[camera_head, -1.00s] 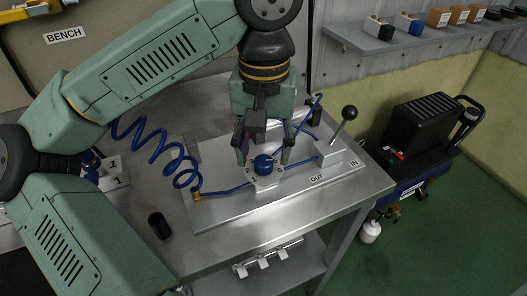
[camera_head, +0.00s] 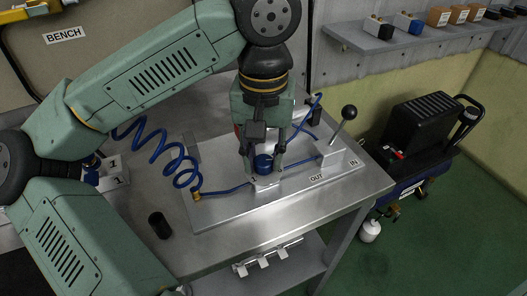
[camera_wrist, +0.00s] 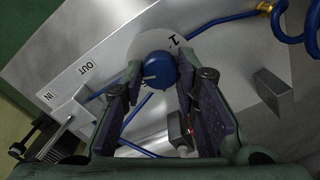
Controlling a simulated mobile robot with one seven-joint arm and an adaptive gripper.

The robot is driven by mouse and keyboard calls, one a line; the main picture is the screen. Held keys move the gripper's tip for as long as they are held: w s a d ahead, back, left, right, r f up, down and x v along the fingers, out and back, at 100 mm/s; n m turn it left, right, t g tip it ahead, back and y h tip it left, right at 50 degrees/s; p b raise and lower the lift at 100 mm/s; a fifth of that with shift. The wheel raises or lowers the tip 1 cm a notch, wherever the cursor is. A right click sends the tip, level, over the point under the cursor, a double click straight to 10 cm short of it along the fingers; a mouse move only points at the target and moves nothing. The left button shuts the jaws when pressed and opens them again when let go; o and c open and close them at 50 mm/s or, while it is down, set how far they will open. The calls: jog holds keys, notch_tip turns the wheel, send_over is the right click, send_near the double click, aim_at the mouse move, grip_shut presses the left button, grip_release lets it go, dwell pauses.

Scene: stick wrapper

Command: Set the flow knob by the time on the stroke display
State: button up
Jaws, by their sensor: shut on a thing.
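The blue flow knob (camera_head: 263,163) sits on a block on the metal plate (camera_head: 225,210). It also shows in the wrist view (camera_wrist: 158,70), with a light pointer line and the number 1 on the dial beside it. My gripper (camera_head: 264,172) points down over the knob and is shut on it, one finger on each side. The wrist view shows my gripper's fingertips (camera_wrist: 160,72) against the knob's sides. The fingers hide part of the dial. The lever (camera_head: 345,122) with a black ball stands at the plate's right, near the OUT and IN labels. I cannot read any stroke display.
A coiled blue hose (camera_head: 165,150) runs left of the plate. A black cylinder (camera_head: 159,225) stands on the bench (camera_head: 205,262) at front left. A grey upright block (camera_wrist: 273,90) rises from the plate. A black compressor (camera_head: 420,130) stands right of the bench.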

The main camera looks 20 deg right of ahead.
grip_shut()
jog(key=shift+f+n+b, duration=0.1)
jog(key=shift+n+b, duration=0.25)
jog(key=shift+n, duration=0.05)
jog(key=n+b, duration=0.2)
jog(key=n, duration=0.2)
jog(key=n+b, duration=0.1)
jog(key=n, duration=0.3)
jog(key=shift+b, duration=0.3)
jog(key=n, duration=0.4)
jog(key=shift+b, duration=0.4)
jog(key=n+b, duration=0.1)
jog(key=n, duration=1.2)
jog(key=shift+n+b, duration=0.3)
jog(key=shift+n, duration=0.1)
